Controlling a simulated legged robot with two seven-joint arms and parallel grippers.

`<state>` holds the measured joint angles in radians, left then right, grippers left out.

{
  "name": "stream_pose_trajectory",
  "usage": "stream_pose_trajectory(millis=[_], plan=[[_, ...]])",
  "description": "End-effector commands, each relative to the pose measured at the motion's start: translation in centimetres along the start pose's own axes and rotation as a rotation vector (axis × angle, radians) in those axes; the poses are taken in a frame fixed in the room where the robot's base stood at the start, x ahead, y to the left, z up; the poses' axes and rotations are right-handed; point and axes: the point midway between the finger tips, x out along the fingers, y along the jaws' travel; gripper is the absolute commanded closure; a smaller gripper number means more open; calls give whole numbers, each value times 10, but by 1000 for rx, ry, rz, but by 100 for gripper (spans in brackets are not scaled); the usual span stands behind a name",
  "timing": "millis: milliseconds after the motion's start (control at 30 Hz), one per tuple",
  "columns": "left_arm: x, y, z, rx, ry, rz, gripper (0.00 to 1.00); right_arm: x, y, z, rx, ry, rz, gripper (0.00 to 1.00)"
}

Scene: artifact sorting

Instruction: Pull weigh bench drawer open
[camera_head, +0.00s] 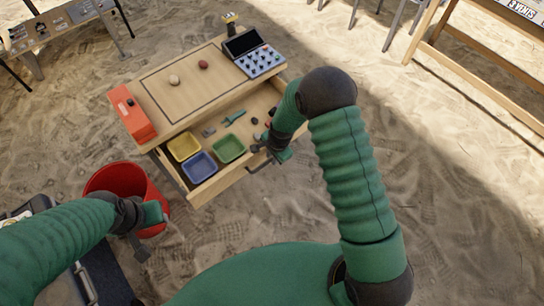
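The weigh bench (150,82) is a wooden table at upper centre. Its drawer (215,187) stands pulled out toward me, showing yellow (184,147), blue (200,167) and green (229,149) trays and small tools inside. My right gripper (268,154) is at the drawer's front edge, right of the green tray, by the dark handle (262,167). Its fingers partly overlap the edge, so I cannot tell whether they grip the handle. My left gripper (152,236) is open and empty, in front of the red bucket and away from the drawer.
The red bucket (107,179) stands left of the bench. Other tables stand at the upper left and upper right. Open sand lies in front of the drawer.

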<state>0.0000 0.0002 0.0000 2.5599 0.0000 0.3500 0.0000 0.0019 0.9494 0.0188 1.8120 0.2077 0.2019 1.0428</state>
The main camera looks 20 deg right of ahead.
Motion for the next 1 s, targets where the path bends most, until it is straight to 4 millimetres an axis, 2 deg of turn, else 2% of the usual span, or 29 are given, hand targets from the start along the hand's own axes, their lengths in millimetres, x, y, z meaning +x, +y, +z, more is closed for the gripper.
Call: stream_pose_trajectory(millis=[133, 233, 367, 600, 700, 833, 1000], plan=[[-1, 0, 0, 0, 0, 0, 64, -2, 0, 2, -2, -2, 1, 80], [-5, 0, -1, 0, 0, 0, 64, -13, -1, 2, -2, -2, -1, 80], [-14, 0, -3, 0, 0, 0, 64, -45, -2, 1, -3, -1, -1, 80], [-33, 0, -8, 0, 0, 0, 64, -117, -2, -1, -1, -1, -3, 80], [-38, 0, -9, 0, 0, 0, 64, -141, -2, -1, -1, -1, -3, 80], [-42, 0, -10, 0, 0, 0, 64, -160, 0, -2, 0, -1, 0, 80], [-42, 0, -10, 0, 0, 0, 64, -167, 0, -2, 0, -3, 2, 80]])
